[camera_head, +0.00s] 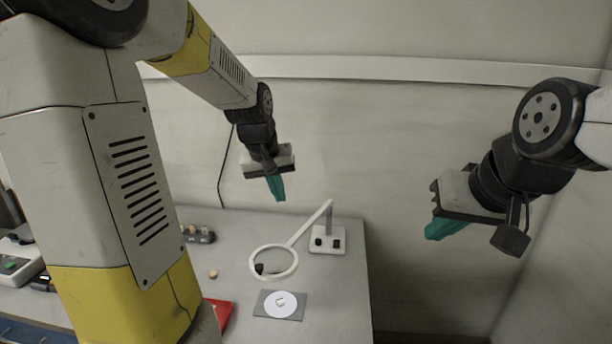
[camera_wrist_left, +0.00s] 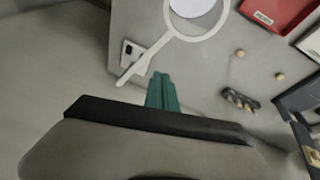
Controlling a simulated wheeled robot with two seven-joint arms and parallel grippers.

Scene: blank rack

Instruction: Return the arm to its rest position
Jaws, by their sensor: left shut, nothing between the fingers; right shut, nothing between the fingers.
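My left gripper (camera_head: 277,188) hangs above the back of the grey table, in the upper middle of the head view. Its teal fingers are shut and empty, pointing down. The fingers also show in the left wrist view (camera_wrist_left: 163,90), beside the arm of the ring lamp in the picture. My right gripper (camera_head: 438,230) is at the right of the head view, off the table's right side. Its teal fingers are together and hold nothing.
A white ring lamp (camera_head: 326,238) stands on the table (camera_head: 340,290). A grey plate with a white disc (camera_head: 280,304), a red tray (camera_head: 218,313), a dark holder (camera_head: 199,235) and a small tan piece (camera_head: 213,274) lie nearby. A wall rises behind.

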